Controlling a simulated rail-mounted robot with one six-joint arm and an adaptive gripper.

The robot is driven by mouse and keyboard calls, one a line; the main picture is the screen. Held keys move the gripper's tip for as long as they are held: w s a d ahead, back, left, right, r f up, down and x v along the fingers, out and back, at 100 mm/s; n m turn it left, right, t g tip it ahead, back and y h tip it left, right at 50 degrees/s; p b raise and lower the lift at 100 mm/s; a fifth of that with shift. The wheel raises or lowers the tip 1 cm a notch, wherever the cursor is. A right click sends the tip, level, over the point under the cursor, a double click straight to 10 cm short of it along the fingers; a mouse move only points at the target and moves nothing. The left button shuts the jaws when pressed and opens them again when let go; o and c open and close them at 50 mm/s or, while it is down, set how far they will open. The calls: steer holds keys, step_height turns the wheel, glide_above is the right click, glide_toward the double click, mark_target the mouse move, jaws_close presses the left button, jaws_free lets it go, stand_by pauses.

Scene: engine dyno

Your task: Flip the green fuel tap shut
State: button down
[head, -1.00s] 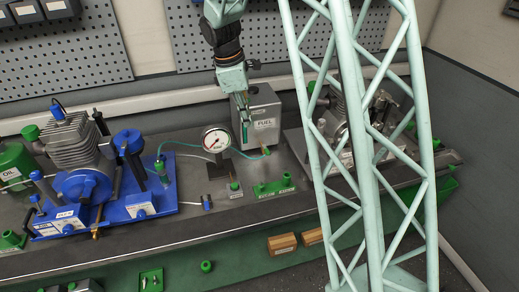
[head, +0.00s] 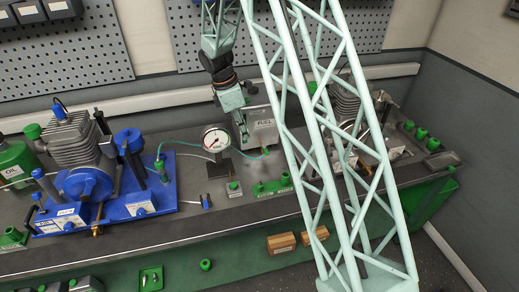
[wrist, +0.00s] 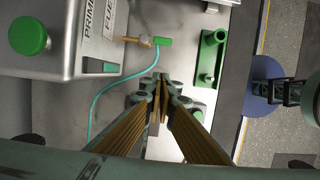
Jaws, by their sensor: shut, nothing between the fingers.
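The fuel tank (wrist: 75,45) is a grey metal box with a green cap and a FUEL label; it also shows in the head view (head: 264,131), partly behind my arm. The green fuel tap (wrist: 163,41) sits at the end of a brass fitting (wrist: 140,40) on the tank's side, its small handle in line with the fitting. In the head view the tap (head: 266,153) is tiny. My gripper (wrist: 161,82) is shut and empty, below the tap in the wrist view and apart from it in that picture. In the head view my gripper (head: 244,138) is before the tank.
A teal hose (wrist: 98,103) curves from near the tap. A green block with a post (wrist: 210,58) stands beside it. A dial gauge (head: 215,138) and a blue-based engine (head: 85,175) are to the left. The bench front edge (head: 150,238) has clear room.

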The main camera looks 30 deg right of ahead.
mark_target(265, 150)
steer(key=shift+f, duration=0.15)
stand_by(0.3)
steer(key=s+d+f+b, duration=0.1)
steer(key=d+f, duration=0.5)
steer(key=f, duration=0.3)
steer(key=shift+s+d+f, duration=0.15)
steer(key=shift+s+f, duration=0.05)
steer(key=shift+f, duration=0.05)
stand_by(0.4)
stand_by(0.6)
steer(key=shift+s+n, duration=0.15)
steer(key=shift+n, duration=0.15)
